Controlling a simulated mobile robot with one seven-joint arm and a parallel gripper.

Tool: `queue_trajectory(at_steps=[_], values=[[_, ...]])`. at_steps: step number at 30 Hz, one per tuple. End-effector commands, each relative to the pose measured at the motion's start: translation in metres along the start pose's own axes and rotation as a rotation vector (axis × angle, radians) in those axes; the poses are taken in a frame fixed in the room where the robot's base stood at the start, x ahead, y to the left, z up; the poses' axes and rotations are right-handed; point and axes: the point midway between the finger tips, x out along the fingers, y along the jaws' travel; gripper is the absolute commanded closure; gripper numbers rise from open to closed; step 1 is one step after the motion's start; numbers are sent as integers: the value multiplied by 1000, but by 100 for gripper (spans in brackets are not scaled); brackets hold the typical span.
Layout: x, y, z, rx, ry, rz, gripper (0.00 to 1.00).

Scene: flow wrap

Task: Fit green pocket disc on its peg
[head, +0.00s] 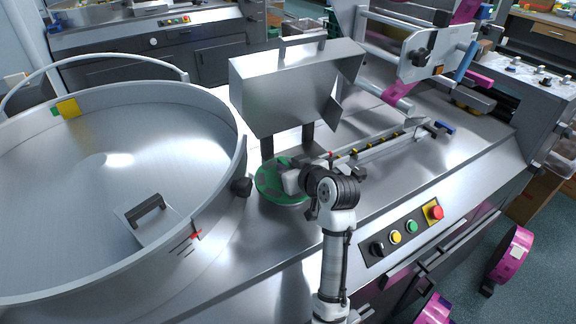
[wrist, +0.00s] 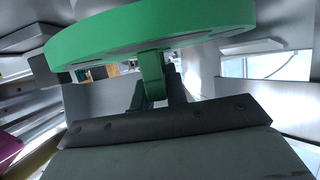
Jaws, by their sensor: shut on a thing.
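The green pocket disc (head: 267,182) is at the front left of the steel machine top, below the grey hopper, in the head view. My gripper (head: 291,180) is over it and partly covers it. In the wrist view the disc (wrist: 150,24) spans the top of the picture, with a green stem (wrist: 153,78) reaching down from it. My gripper (wrist: 152,98) is shut on this stem. The peg is not visible, and I cannot tell whether the disc touches anything beneath it.
A steel hopper (head: 290,90) stands close behind the disc. A large round bowl (head: 90,190) with a raised rim is to the left. A feed channel (head: 375,147) runs to the right. A control panel (head: 402,236) with buttons is on the front edge.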

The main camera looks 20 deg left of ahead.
Motion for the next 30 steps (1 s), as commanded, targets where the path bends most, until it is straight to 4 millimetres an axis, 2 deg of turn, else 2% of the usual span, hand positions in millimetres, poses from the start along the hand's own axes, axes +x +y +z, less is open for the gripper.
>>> queue_trajectory(at_steps=[20, 21, 25, 26, 30], values=[[4, 0, 10, -1, 2, 0, 100], [4, 0, 11, 0, 0, 0, 84], [4, 0, 11, 0, 0, 0, 67], [4, 0, 11, 0, 0, 0, 64], [4, 0, 11, 0, 0, 0, 64]])
